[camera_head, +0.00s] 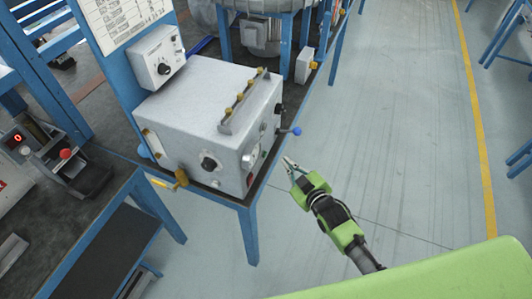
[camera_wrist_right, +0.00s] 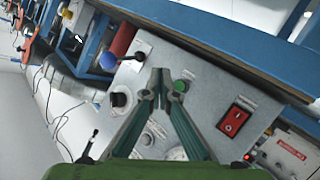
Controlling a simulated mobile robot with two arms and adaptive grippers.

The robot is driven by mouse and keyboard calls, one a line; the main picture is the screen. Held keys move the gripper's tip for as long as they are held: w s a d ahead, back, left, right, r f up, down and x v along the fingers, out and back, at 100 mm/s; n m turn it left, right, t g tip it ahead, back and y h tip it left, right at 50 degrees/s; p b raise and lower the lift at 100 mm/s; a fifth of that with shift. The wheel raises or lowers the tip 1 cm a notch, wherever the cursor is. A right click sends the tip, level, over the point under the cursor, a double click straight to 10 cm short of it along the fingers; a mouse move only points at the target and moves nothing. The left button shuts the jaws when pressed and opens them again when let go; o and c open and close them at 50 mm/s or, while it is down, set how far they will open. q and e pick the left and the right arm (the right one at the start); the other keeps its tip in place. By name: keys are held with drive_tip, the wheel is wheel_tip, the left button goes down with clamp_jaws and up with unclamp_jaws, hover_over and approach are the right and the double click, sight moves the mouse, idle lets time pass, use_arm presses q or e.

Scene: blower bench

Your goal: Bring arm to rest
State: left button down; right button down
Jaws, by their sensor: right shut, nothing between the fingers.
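My right arm comes in from the lower right of the head view, with green and black links. Its gripper (camera_head: 288,163) is in the air beside the right side of the grey control box (camera_head: 200,105). In the right wrist view the two fingers of the gripper (camera_wrist_right: 160,78) meet at their tips, shut and empty, in front of the box's panel (camera_wrist_right: 205,90). I cannot tell the exact gap to the panel. A green button (camera_wrist_right: 180,86) and a red rocker switch (camera_wrist_right: 234,121) show on the panel. My left gripper is not in view.
A blue-knobbed lever (camera_head: 290,131) sticks out from the box near my gripper. The box stands on a blue-framed bench (camera_head: 248,235). A device with a red button (camera_head: 66,154) is at the left. The floor (camera_head: 400,130) right of the bench is clear.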

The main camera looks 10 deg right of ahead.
drive_tip(key=shift+s+d, duration=0.25)
drive_tip(key=shift+d, duration=0.15)
drive_tip(key=s+d+f+m+g+h, duration=0.1)
drive_tip(key=s+d+f+m+g, duration=0.15)
drive_tip(key=s+f, duration=0.95)
drive_tip(key=s+d+f+m+g+h, duration=0.15)
drive_tip(key=s+f+g, duration=0.45)
drive_tip(key=f, duration=1)
drive_tip(key=s+f+g, duration=0.1)
drive_tip(key=s+f, duration=0.3)
drive_tip(key=s, duration=0.6)
drive_tip(key=s+f+m+g+b, duration=0.1)
drive_tip(key=s+f, duration=0.3)
drive_tip(key=s, duration=0.6)
drive_tip(key=s+d+f+g, duration=0.1)
drive_tip(key=s+f, duration=0.3)
drive_tip(key=s, duration=0.7)
drive_tip(key=shift+f+m+g+h+b, duration=0.3)
drive_tip(key=shift+g+h+b, duration=0.05)
drive_tip(key=shift+g, duration=0.5)
